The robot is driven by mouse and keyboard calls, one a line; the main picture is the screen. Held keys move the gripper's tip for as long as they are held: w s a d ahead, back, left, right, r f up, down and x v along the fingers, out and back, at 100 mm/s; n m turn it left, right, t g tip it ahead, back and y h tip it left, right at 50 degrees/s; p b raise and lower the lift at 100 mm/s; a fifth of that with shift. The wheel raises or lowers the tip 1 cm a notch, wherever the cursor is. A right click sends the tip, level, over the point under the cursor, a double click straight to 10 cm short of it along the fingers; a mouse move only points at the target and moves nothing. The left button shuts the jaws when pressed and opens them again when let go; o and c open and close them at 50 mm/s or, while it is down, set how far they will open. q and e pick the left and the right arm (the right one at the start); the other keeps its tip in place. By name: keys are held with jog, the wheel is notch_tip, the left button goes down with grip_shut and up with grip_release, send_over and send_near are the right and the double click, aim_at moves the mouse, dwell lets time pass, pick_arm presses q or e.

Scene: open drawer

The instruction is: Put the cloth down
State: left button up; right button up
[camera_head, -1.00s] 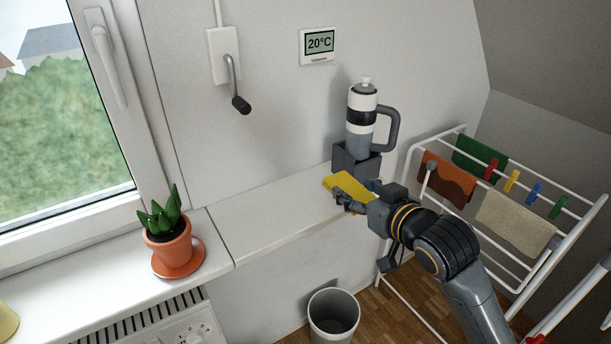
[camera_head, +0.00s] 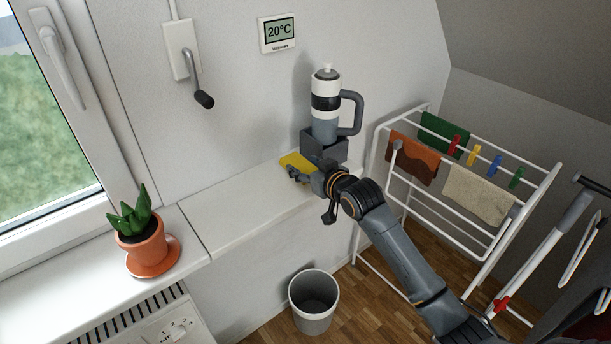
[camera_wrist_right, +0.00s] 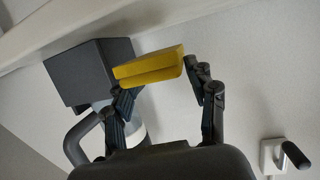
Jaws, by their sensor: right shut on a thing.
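The yellow cloth (camera_head: 297,160) is a small folded pad, held over the white sill (camera_head: 235,206) just left of the grey holder. My right gripper (camera_head: 297,173) is shut on it. In the right wrist view the cloth (camera_wrist_right: 148,68) sits between the two fingertips of my right gripper (camera_wrist_right: 160,82). I cannot tell whether the cloth touches the sill. My left gripper is not in view.
A grey holder (camera_head: 318,147) with a handled flask (camera_head: 326,100) stands right of the cloth. A potted plant (camera_head: 140,240) is at left. A bin (camera_head: 314,300) and a drying rack (camera_head: 470,190) stand beyond the sill. The sill between plant and cloth is clear.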

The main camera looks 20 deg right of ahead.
jog(key=shift+f+p, duration=0.35)
jog(key=shift+f, duration=1.3)
jog(key=shift+f, duration=0.15)
jog(key=o, duration=1.1)
jog(key=shift+c, duration=0.2)
jog(key=v, duration=1.2)
jog(key=shift+b, duration=0.4)
